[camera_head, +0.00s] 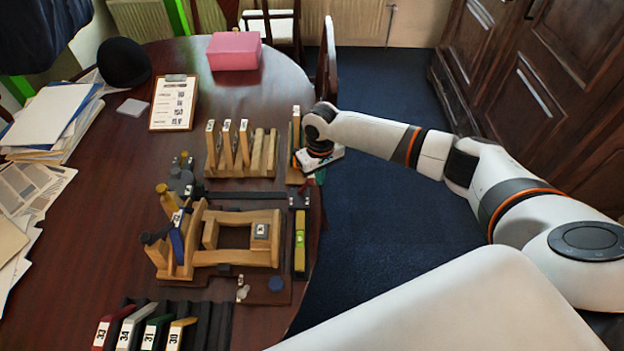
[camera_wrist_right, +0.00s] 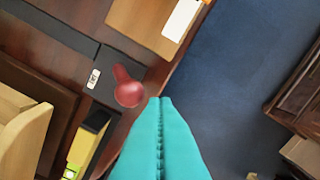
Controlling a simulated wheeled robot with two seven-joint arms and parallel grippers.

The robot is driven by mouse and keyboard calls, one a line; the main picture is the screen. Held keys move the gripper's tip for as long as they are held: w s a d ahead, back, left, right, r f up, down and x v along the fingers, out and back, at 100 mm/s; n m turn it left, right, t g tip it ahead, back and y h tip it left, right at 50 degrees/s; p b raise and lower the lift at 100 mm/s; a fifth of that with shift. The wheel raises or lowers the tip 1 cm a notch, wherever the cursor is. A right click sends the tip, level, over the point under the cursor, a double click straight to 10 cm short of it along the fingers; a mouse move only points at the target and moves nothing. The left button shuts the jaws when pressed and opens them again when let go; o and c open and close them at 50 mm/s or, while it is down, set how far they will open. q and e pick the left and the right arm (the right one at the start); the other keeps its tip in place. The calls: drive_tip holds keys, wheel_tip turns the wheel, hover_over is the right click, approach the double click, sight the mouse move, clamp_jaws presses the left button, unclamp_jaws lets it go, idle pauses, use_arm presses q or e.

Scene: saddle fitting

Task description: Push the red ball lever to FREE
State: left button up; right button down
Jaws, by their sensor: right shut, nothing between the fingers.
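The red ball lever (camera_wrist_right: 128,92) shows in the right wrist view as a short red stem with a round ball, at the edge of a dark block (camera_wrist_right: 108,70). A small white label (camera_wrist_right: 93,78) sits beside it, too small to read. My right gripper (camera_wrist_right: 160,100) has its teal fingers shut together and empty. In that view the fingertips lie just right of the ball, close to it; I cannot tell whether they touch. In the head view my right gripper (camera_head: 319,172) is at the table's right edge, and I cannot make out the ball there. My left gripper is not in view.
A wooden fixture (camera_head: 235,258) stands on the table, with a yellow level (camera_head: 300,242) at its right. A rack of wooden plates (camera_head: 240,165) stands behind it. Numbered pieces (camera_head: 140,328) stand in a dark rack at the front. Right of the table is open blue floor (camera_head: 390,220).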

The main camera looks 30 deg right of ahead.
drive_tip(key=shift+f, duration=0.65)
drive_tip(key=shift+w+a, duration=0.1)
drive_tip(key=shift+a, duration=0.1)
idle(0.3)
